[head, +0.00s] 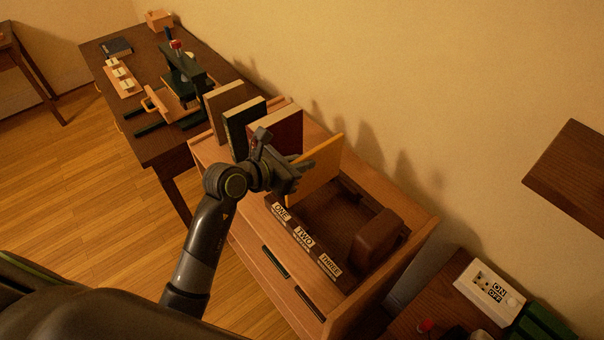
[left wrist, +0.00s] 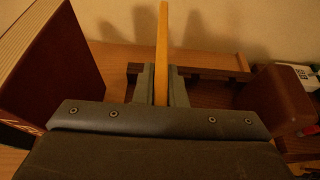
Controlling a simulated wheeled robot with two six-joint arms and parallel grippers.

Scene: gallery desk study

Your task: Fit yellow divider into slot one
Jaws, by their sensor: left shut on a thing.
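The yellow divider (head: 322,172) is a flat upright panel, held by my left gripper (head: 297,176) above the slotted tray. In the left wrist view the divider (left wrist: 162,50) stands edge-on between the two fingers (left wrist: 161,87). The tray's front rail carries labels ONE (head: 281,211), TWO (head: 303,237) and THREE (head: 329,265). The divider is near the ONE end, in line with or just beside that label; its lower edge is partly hidden by the gripper, so I cannot tell if it touches a slot. My right gripper is not in view.
Several upright books (head: 243,127) stand close behind my left gripper. A brown rounded block (head: 377,237) sits at the tray's THREE end. A dark desk (head: 130,79) with a green press is at the back left. A white ON/OFF switch box (head: 489,284) is at lower right.

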